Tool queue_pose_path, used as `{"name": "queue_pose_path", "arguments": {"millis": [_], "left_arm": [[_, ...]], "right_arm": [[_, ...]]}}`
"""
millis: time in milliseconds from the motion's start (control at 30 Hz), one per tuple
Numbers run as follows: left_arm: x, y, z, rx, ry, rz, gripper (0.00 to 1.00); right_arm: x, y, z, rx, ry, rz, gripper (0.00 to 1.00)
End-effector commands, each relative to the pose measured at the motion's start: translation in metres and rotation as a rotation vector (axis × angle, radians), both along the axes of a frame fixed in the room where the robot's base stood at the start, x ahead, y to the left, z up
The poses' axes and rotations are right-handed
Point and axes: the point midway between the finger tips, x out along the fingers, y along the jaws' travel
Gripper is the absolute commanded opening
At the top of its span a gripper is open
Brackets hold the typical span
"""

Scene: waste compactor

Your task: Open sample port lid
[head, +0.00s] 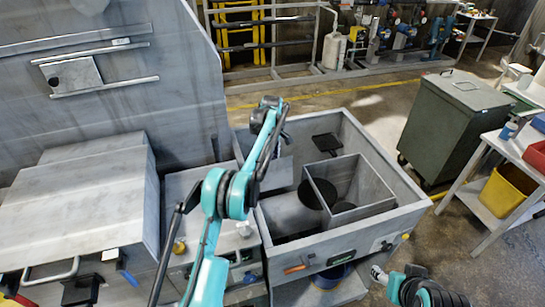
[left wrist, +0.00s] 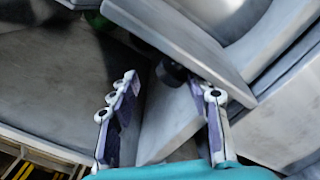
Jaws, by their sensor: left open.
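My left arm reaches up across the middle of the head view to the back left of an open grey tank. Its gripper (head: 284,143) is small there and partly hidden by the arm. In the left wrist view the left gripper (left wrist: 168,85) is open, with its two white and purple fingers apart. A grey metal plate (left wrist: 180,45) with a dark round knob or hinge (left wrist: 170,72) lies beyond and between the fingertips. I cannot tell whether this plate is the sample port lid, or whether a finger touches it. My right gripper (head: 378,273) shows only small at the bottom right.
The open tank (head: 385,165) holds a square grey box (head: 345,185). A tall grey compactor wall (head: 110,95) with a small panel (head: 72,74) between rails stands at left. A green wheeled bin (head: 455,115) and a bench with a yellow tub (head: 505,190) are at right, across open floor.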

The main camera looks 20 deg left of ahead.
Motion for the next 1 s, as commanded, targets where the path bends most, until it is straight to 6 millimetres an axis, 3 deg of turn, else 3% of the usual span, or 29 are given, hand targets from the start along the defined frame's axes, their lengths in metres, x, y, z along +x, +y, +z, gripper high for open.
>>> {"name": "queue_pose_path", "arguments": {"millis": [167,500,733,1000], "left_arm": [[0.000,0.000,0.019,0.000,0.000,0.000,0.48],[0.000,0.000,0.094,0.000,-0.001,-0.001,0.48],[0.001,-0.001,0.114,0.000,-0.001,-0.001,0.48],[0.000,-0.001,0.120,0.000,-0.001,-0.001,0.48]], "right_arm": [[0.000,0.000,0.000,0.000,0.000,0.000,0.56],[0.000,0.000,0.000,0.000,0.000,0.000,0.56],[0.000,0.000,0.000,0.000,0.000,0.000,0.56],[0.000,0.000,0.000,0.000,0.000,0.000,0.56]]}}
